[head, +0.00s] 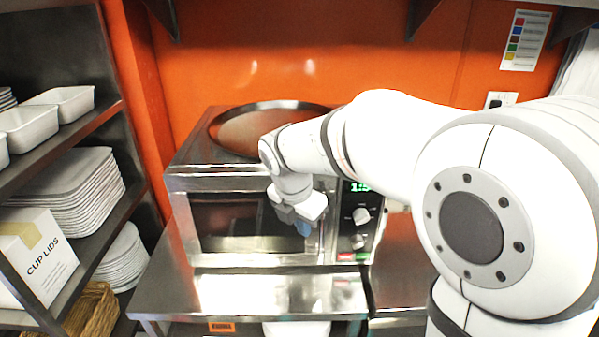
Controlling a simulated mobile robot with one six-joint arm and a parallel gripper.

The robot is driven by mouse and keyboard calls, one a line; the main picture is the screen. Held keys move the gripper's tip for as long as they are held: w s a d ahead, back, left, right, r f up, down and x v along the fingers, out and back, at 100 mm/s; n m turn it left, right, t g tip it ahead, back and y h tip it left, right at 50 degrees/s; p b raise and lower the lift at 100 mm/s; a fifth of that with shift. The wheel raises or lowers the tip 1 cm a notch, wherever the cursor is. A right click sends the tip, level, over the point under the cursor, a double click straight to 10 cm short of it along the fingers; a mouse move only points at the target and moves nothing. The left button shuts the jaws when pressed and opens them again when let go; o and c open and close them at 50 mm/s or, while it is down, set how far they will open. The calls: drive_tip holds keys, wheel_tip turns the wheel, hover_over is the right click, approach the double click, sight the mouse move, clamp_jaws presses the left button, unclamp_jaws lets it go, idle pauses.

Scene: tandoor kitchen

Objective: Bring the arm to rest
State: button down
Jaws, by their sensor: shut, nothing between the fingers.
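My arm reaches in from the right of the head view and stretches out over the steel counter. My gripper (304,228) is shut and empty. It hangs in front of the right part of a steel microwave (180,185), near its door edge and control panel. I cannot tell whether the gripper touches the microwave. The microwave door looks closed, and a green display shows at the panel's top. My arm hides part of the microwave's top and front.
A round tray (225,135) lies on the microwave. The steel counter (230,295) is bare in front. At left, a shelf rack (95,125) holds white containers, stacked trays, plates and a cup lids box (40,262). An orange wall (330,60) stands behind.

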drive_tip(key=s+d+m, duration=0.4)
drive_tip(key=s+m, duration=0.2)
drive_tip(key=m, duration=0.3)
drive_tip(key=s+d+m+y, duration=0.1)
drive_tip(key=s+d+m, duration=0.3)
drive_tip(key=m, duration=0.5)
drive_tip(key=s+d+m+t, duration=0.1)
drive_tip(key=s+d+m, duration=0.3)
drive_tip(key=s+m, duration=0.4)
drive_tip(key=shift+d+m+y+b, duration=0.35)
drive_tip(key=shift+m+y, duration=0.05)
drive_tip(key=shift+m, duration=0.6)
drive_tip(key=c, duration=2.2)
unclamp_jaws()
